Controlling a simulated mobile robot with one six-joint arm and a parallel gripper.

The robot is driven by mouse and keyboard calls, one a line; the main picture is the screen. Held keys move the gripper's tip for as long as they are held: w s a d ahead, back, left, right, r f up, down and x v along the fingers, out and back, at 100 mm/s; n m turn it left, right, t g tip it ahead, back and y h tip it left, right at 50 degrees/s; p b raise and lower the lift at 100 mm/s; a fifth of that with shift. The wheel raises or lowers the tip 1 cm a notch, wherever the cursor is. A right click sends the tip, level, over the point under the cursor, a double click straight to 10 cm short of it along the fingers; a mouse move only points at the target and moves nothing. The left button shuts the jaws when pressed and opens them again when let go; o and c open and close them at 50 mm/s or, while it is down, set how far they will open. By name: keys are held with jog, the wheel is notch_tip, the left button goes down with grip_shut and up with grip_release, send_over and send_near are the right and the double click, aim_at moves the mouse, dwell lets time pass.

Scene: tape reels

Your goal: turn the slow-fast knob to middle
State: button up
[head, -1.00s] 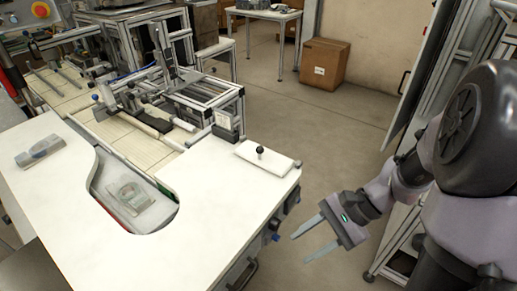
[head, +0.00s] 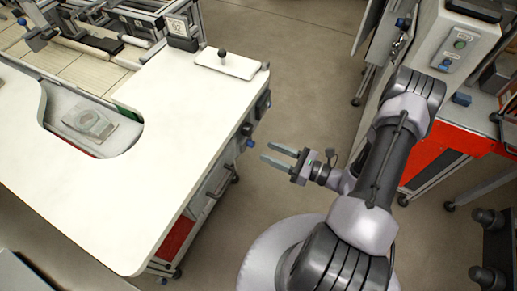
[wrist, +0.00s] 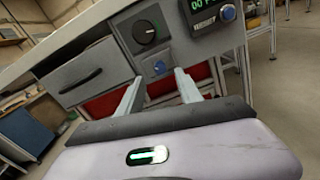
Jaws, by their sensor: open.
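A round black dial knob (wrist: 144,32) with a white-green mark is on the grey panel at the table's side in the wrist view. Its label is too small to read, so I cannot confirm that it is the slow-fast knob.
A display box (wrist: 203,12) with its own blue knob (wrist: 228,13) is right of the dial. A grey drawer (wrist: 82,72) is at left. The white tabletop (head: 150,190) has a plate with a black ball knob (head: 222,53). Floor is clear beside the table.

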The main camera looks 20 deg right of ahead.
aim_at(251, 144)
jog(key=x, duration=0.5)
jog(key=shift+b, duration=0.4)
grip_shut()
